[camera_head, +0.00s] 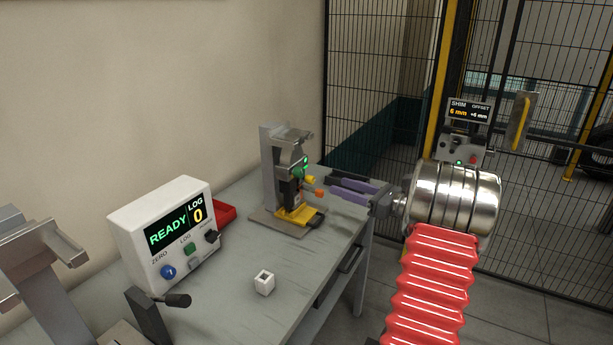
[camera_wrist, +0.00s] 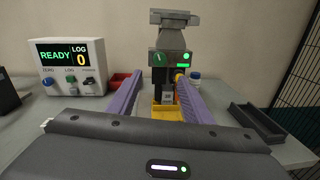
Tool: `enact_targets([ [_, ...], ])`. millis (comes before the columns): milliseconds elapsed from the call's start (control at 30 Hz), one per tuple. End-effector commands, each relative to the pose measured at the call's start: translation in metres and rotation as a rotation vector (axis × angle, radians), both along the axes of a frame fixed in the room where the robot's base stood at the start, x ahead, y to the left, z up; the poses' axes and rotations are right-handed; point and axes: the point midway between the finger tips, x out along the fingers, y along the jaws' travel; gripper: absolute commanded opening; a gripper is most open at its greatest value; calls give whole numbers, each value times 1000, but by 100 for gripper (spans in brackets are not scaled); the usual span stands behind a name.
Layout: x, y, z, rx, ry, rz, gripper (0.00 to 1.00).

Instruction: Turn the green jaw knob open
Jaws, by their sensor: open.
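The green jaw knob (camera_wrist: 159,58) is on the front of a grey upright clamp fixture (camera_wrist: 172,40), left of a lit green lamp. In the head view the knob (camera_head: 298,172) is partly hidden by other small parts. My gripper (camera_head: 332,183) is open, its purple fingers pointing at the fixture from the right, apart from the knob. In the wrist view my gripper (camera_wrist: 160,80) has one finger on each side of the fixture's lower part, with nothing between the tips. A yellow base (camera_wrist: 167,112) lies below the knob, with a small grey piece above it.
A white READY display box (camera_head: 168,232) with buttons stands on the grey bench. A red tray (camera_head: 225,213) sits behind it. A small white hollow block (camera_head: 264,283) lies near the front. A dark open tray (camera_wrist: 256,122) is to the fixture's right.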

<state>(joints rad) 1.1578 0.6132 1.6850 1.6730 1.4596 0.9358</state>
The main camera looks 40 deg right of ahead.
Motion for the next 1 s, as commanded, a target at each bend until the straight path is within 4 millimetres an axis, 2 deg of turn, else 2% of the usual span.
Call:
enact_targets([
  [167, 3, 1, 0, -1, 1, 1, 46],
  [367, 18, 6, 0, -1, 1, 2, 46],
  [1000, 111, 32, -1, -2, 1, 3, 46],
])
